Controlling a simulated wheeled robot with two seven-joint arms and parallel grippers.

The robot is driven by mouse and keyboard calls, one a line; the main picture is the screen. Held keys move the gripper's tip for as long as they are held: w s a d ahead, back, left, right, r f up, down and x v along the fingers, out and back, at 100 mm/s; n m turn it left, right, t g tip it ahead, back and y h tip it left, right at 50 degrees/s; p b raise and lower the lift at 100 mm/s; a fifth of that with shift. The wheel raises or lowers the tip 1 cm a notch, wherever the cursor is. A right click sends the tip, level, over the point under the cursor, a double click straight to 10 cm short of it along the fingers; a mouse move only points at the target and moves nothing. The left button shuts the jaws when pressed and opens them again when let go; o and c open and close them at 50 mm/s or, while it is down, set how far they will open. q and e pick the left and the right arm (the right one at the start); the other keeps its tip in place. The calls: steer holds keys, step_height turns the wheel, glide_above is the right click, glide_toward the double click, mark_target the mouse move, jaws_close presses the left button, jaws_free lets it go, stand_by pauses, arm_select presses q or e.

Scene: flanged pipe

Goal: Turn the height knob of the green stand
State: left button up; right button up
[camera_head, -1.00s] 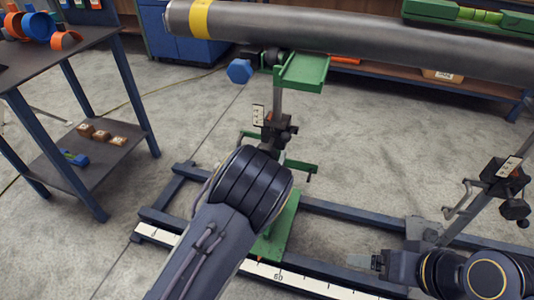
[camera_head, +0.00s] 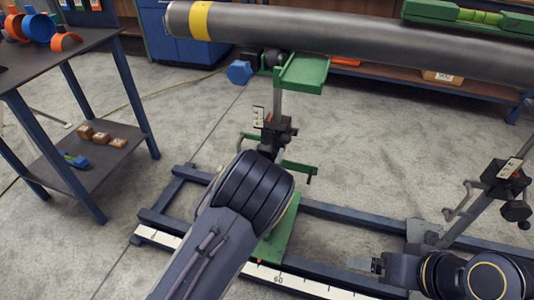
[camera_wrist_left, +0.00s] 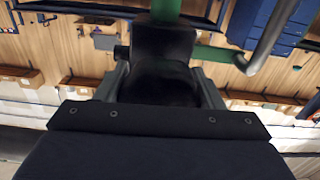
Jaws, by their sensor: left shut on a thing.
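The green stand (camera_head: 302,70) holds up the left part of the grey pipe (camera_head: 330,38). Its post runs down through a dark clamp to a green foot (camera_head: 277,236) on the rail frame. My left gripper (camera_head: 268,150) is at the dark clamp, mostly hidden behind my own wrist. In the left wrist view, my left gripper (camera_wrist_left: 163,85) is shut on a black knob (camera_wrist_left: 164,50) below a green part. The knob's far side is hidden. My right gripper (camera_head: 365,264) is low at the right, apart from the green stand; its jaws are too small to read.
A second stand with a dark clamp (camera_head: 506,178) is at the right. A blue hex knob (camera_head: 239,72) hangs near the pipe's left end. A dark shelf table (camera_head: 90,165) stands at the left. The rail frame (camera_head: 330,212) crosses the floor.

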arm_select(q)
steer(key=shift+f, duration=0.1)
steer(key=m+b, duration=0.2)
steer(key=m, duration=0.1)
steer(key=shift+f+b, duration=0.1)
steer(key=shift+b, duration=0.25)
steer(key=m+b, duration=0.2)
steer(key=m, duration=0.2)
steer(key=shift+a, duration=0.1)
steer(key=m+b, duration=0.1)
steer(key=m, duration=0.2)
steer(key=shift+m+b, duration=0.3)
steer(key=shift+b, duration=0.05)
steer(key=shift+a+r+m+b, duration=0.15)
steer(key=shift+m+b, duration=0.5)
steer(key=shift+m, duration=1.25)
steer(key=o, duration=1)
steer(key=shift+r, duration=0.1)
